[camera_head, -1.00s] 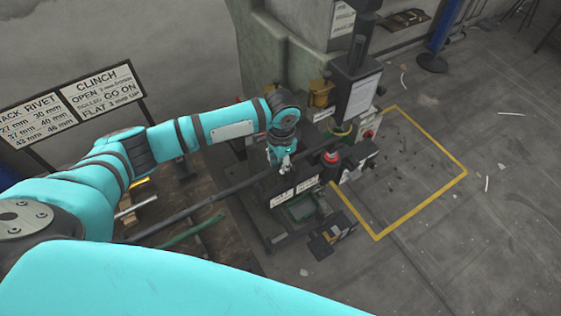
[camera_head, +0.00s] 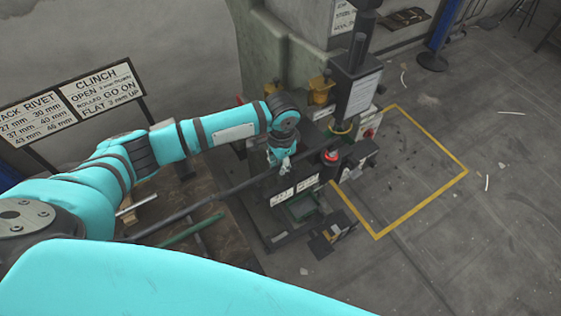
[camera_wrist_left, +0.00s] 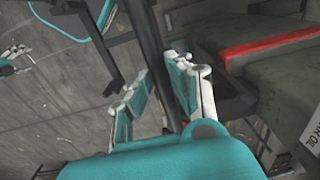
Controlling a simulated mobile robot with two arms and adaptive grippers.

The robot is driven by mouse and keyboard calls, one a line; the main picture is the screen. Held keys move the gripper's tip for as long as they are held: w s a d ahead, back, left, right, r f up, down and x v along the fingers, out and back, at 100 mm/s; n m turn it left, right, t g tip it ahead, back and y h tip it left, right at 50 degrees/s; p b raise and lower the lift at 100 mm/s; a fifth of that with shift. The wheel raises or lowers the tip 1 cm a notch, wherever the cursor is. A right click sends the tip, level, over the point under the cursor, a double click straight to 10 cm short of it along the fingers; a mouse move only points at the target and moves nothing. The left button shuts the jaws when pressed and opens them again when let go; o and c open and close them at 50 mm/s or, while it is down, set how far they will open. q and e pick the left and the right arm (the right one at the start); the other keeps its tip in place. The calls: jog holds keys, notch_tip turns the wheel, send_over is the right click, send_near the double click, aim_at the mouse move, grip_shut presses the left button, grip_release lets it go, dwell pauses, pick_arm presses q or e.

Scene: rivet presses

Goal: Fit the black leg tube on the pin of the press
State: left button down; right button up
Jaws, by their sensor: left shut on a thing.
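The black leg tube (camera_head: 215,200) is long and slants from the lower left up toward the press (camera_head: 357,90) in the head view. My left gripper (camera_head: 284,165) is shut on the tube near its press end. In the left wrist view the tube (camera_wrist_left: 148,35) passes between the fingers of the left gripper (camera_wrist_left: 165,88). The tube's far end lies close to the press, by a red button (camera_head: 331,156). I cannot make out the pin or whether the tube touches it. White and teal fingers at the wrist view's left edge look like my right gripper (camera_wrist_left: 14,60); their opening is unclear.
A green tube (camera_head: 190,232) lies on the rack at the lower left. A sign board (camera_head: 70,103) stands behind my arm. A yellow floor outline (camera_head: 425,208) marks clear floor to the right.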

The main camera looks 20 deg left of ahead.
pick_arm(q)
jog(key=shift+f, duration=0.8)
dwell(0.4)
jog(key=c, duration=1.2)
grip_release()
jog(key=shift+o, duration=0.2)
jog(key=shift+r, duration=0.25)
notch_tip(320, 180, up, 12)
jog(key=shift+f, duration=0.2)
jog(key=shift+s+d, duration=0.1)
jog(key=shift+d, duration=0.05)
